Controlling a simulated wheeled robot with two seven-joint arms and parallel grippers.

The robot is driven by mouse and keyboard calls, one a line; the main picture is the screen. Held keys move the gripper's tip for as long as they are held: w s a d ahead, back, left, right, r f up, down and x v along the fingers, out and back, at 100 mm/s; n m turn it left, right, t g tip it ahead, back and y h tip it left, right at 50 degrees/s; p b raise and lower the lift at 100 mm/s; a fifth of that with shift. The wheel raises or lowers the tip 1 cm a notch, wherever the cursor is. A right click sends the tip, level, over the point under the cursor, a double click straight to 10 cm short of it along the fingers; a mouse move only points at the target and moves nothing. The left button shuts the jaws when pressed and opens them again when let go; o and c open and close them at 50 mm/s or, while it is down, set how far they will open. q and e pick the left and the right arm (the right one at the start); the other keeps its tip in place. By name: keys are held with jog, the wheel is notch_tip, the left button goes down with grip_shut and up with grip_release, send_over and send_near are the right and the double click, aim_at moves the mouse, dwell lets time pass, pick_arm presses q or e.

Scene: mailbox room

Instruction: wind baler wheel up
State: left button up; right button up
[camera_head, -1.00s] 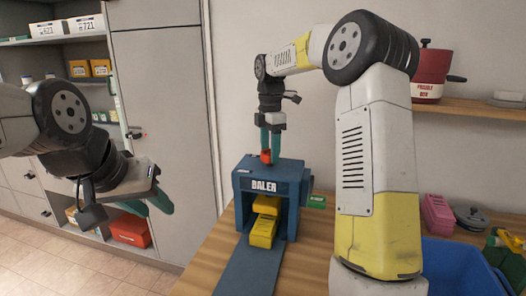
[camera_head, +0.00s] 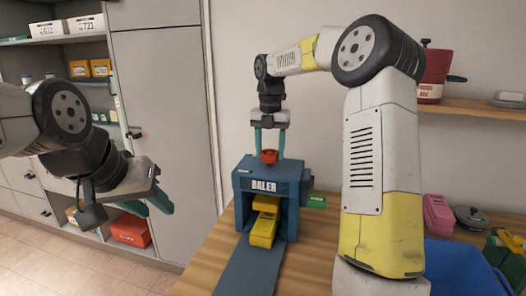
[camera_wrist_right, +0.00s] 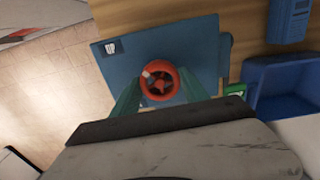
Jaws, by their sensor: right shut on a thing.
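The blue baler (camera_head: 243,186) stands on the wooden table with yellow blocks (camera_head: 264,228) in its front opening. Its red wheel (camera_head: 269,156) sits on top. The wheel also shows in the right wrist view (camera_wrist_right: 159,84), with a pale mark on its rim. A label reading "UP" (camera_wrist_right: 112,48) lies at the corner of the baler's top. My right gripper (camera_head: 269,155) points down, shut on the wheel with one teal finger on each side. My left gripper (camera_head: 156,208) is open and empty, off to the left, away from the baler.
A green block (camera_head: 316,202) is beside the baler. A blue bin (camera_head: 455,262), a pink item (camera_head: 437,213) and a grey lid (camera_head: 471,216) are on the right. A shelf with a red pot (camera_head: 433,68) hangs behind. Cabinets (camera_head: 160,130) stand at the left.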

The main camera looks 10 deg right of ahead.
aim_at(270, 152)
jog(key=shift+w+r+n, duration=0.1)
jog(key=shift+n, duration=0.6)
jog(key=o, duration=1.4)
jog(key=shift+c, duration=0.2)
notch_tip(270, 152, up, 8)
jog(key=shift+f, duration=0.2)
jog(key=shift+r, duration=0.1)
